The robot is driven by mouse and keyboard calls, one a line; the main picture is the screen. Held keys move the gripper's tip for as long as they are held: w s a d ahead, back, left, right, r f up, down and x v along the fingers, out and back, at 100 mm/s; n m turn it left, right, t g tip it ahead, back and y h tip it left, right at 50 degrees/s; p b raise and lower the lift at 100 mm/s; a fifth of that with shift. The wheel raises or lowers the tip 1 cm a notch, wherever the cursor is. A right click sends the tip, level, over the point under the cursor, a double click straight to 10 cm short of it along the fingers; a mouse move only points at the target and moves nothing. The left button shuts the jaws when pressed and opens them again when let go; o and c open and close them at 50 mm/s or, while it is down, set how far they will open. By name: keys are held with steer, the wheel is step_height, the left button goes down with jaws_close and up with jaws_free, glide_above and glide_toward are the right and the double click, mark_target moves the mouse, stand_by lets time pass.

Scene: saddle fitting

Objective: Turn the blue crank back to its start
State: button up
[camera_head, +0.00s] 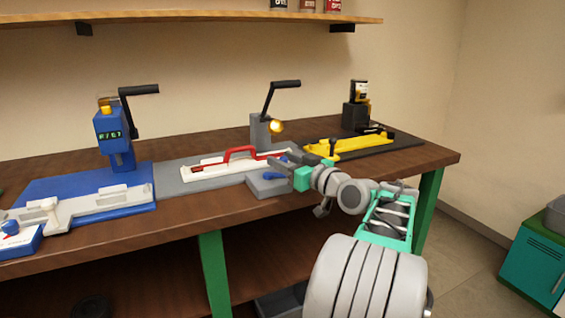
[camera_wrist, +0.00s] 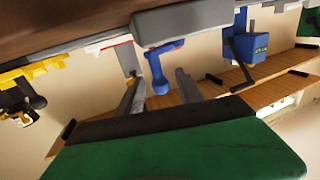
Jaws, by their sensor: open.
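The blue crank (camera_head: 273,176) is a small blue arm on top of a grey block (camera_head: 268,188) at the bench's front edge. In the wrist view, which is upside down, the crank (camera_wrist: 155,65) ends in a rounded blue knob. The grey block (camera_wrist: 185,22) shows there too. My gripper (camera_head: 279,169) is open and reaches in from the right at the crank. In the wrist view the crank's knob lies between the two spread fingers of my gripper (camera_wrist: 158,84). I cannot tell whether either finger touches it.
Behind the block is a white fixture with a red handle (camera_head: 240,151) and a grey post with a black crank (camera_head: 268,100). A blue machine (camera_head: 116,135) stands left. A yellow clamp (camera_head: 345,148) lies right. A shelf (camera_head: 180,18) hangs above.

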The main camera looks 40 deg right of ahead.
steer(key=shift+c, duration=0.3)
jaws_close()
steer(key=shift+a, duration=0.2)
steer(key=shift+d, duration=0.1)
